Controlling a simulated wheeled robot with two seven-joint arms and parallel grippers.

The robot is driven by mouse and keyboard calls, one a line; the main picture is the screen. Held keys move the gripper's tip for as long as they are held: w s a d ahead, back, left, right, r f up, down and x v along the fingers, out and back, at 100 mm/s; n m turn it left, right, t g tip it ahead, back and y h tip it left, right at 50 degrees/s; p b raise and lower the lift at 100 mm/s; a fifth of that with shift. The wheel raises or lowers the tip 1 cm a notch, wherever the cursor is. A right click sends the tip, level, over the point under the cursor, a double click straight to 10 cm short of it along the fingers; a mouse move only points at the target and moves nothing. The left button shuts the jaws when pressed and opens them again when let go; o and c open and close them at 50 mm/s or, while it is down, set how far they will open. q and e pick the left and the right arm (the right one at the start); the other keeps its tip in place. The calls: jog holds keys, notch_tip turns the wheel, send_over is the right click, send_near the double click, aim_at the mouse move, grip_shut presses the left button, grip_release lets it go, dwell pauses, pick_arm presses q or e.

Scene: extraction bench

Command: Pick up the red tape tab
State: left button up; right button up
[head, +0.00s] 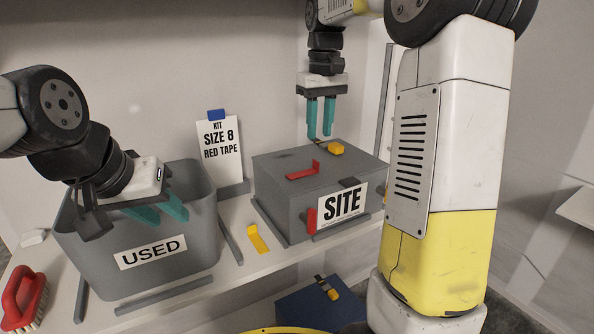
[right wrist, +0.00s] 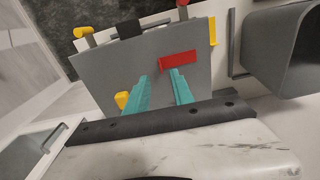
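A red tab (head: 303,172) with an upturned end lies on top of the grey SITE box (head: 275,208). It also shows in the right wrist view (right wrist: 178,60), just beyond the fingertips. A second red piece (head: 311,221) stands at the box's front, left of the SITE label. My right gripper (head: 320,134) is open and empty, pointing down over the back of the box top, near a yellow tab (head: 336,149). Its spread fingers show in the right wrist view (right wrist: 158,74). My left gripper (head: 168,218) is open, with nothing visible between its fingers, over the USED bin (head: 85,244).
A card (head: 220,150) reading "KIT SIZE 8 RED TAPE" stands behind the bench. A yellow strip (head: 257,239) lies between bin and box. A red brush (head: 22,298) is at far left. A blue box (head: 315,312) with a yellow piece sits low in front.

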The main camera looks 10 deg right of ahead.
jog(key=shift+g, duration=0.3)
jog(key=f, duration=0.5)
jog(key=w+f, duration=0.1)
jog(key=f, duration=0.2)
jog(key=shift+a+f, duration=0.2)
jog(key=shift+f, duration=0.05)
jog(key=shift+c, duration=0.4)
grip_shut()
